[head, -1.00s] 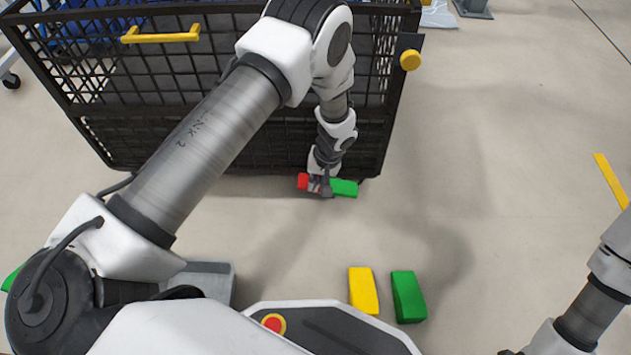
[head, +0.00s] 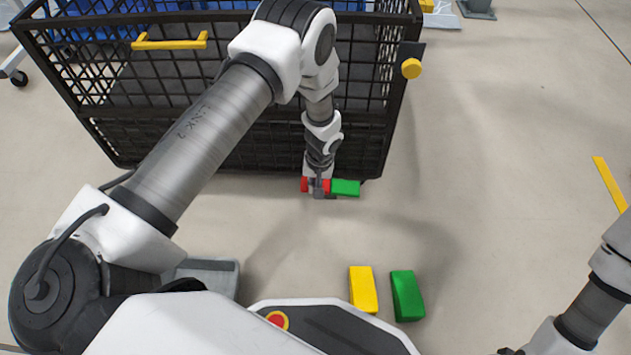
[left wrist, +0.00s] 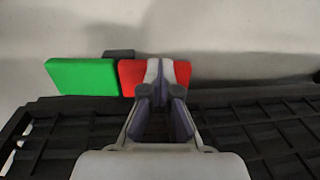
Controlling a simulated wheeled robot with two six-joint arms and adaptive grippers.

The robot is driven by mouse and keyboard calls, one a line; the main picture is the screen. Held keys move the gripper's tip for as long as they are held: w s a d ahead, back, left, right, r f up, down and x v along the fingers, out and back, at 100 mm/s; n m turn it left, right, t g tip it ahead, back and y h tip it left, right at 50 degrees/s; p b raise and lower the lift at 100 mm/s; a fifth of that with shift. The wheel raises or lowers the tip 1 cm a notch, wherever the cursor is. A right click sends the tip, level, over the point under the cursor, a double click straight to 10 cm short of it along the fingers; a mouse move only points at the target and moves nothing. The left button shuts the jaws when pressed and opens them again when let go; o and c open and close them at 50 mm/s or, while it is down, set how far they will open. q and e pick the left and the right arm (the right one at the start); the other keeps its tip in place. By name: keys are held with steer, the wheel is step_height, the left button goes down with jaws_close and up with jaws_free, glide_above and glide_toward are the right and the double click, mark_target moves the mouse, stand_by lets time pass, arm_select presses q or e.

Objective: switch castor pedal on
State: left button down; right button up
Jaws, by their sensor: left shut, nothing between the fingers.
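The castor pedal at the foot of the black mesh cart (head: 240,145) has a red part (head: 304,184) on the left and a green part (head: 346,188) on the right in the head view. In the left wrist view the green part (left wrist: 82,77) is left and the red part (left wrist: 183,72) is right. My left gripper (head: 319,193) is shut and empty. Its closed fingertips (left wrist: 158,68) lie across the red part and hide its middle; I cannot tell whether they press on it. My right gripper is out of view; only its arm shows lower right.
The cart has a yellow handle (head: 170,41) and a yellow knob (head: 411,69) at its right corner. Near me are a yellow block (head: 363,290) and a green block (head: 407,296).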

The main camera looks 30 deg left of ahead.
arm_select(q)
steer(key=shift+s+a+f+p, duration=0.25)
steer(key=shift+a+f+p, duration=0.3)
steer(key=shift+f, duration=0.25)
stand_by(0.4)
steer(key=shift+r+p, duration=0.35)
steer(key=shift+p, duration=0.05)
step_height(320, 180, up, 13)
steer(key=s+a+p, duration=0.1)
steer(key=a+p, duration=0.2)
steer(key=p, duration=0.4)
steer(key=shift+s, duration=0.2)
steer(key=shift+f, duration=0.1)
